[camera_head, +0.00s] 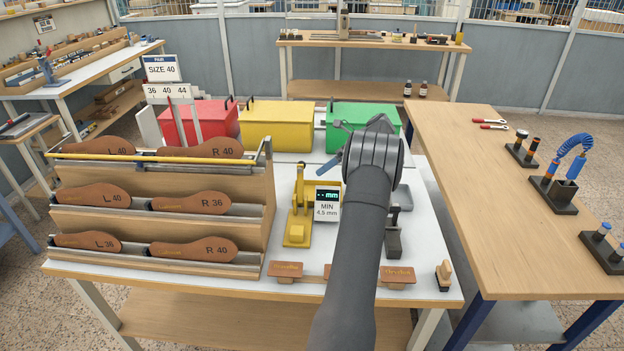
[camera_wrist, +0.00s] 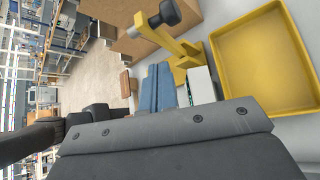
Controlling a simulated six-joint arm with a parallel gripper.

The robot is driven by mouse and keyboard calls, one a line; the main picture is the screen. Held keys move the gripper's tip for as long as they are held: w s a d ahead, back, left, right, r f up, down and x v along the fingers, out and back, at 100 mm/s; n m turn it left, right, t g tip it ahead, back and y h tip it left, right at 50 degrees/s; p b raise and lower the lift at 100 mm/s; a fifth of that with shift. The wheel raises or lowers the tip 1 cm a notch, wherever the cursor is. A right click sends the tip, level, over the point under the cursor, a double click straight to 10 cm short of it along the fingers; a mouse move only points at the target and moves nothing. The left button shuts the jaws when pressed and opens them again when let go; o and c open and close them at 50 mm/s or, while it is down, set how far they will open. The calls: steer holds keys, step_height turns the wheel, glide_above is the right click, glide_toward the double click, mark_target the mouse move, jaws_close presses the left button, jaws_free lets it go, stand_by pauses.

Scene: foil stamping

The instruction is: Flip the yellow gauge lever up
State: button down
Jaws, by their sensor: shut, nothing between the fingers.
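The yellow gauge (camera_head: 297,232) stands on the white table, right of the insole rack. An upright yellow part (camera_head: 299,188) rises from its base, and a display (camera_head: 328,195) reading dashes and "mm" sits beside it above a "MIN 4.5 mm" label. In the wrist view the yellow gauge (camera_wrist: 188,55) shows an arm with a black knob (camera_wrist: 165,14); its lever position is hard to tell. My gripper (camera_head: 324,169) is shut and empty, above and behind the gauge. In the wrist view its blue fingers (camera_wrist: 158,88) are together, apart from the knob.
The wooden insole rack (camera_head: 170,185) stands to the left. Red (camera_head: 207,121), yellow (camera_head: 275,124) and green (camera_head: 362,116) boxes line the back. A dark grey device (camera_head: 393,240) stands right of my arm. Brown leather pieces (camera_head: 285,272) lie in front.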

steer(key=shift+v, duration=1)
steer(key=shift+s, duration=0.15)
steer(key=shift+a, duration=0.1)
steer(key=shift+x, duration=0.95)
steer(key=shift+n+t, duration=0.5)
steer(key=shift+t, duration=0.2)
steer(key=s+a+f, duration=0.1)
steer(key=s+f, duration=0.1)
steer(key=s, duration=0.1)
steer(key=s+a+f, duration=0.2)
steer(key=s+f, duration=0.1)
steer(key=s+a+f, duration=0.1)
steer(key=s+f, duration=0.2)
steer(key=shift+s+a+f, duration=0.15)
steer(key=shift+s+f, duration=0.05)
steer(key=shift+s, duration=0.15)
steer(key=shift+s+f+n+t, duration=0.1)
steer(key=shift+f+n+t, duration=0.45)
steer(key=shift+t, duration=0.25)
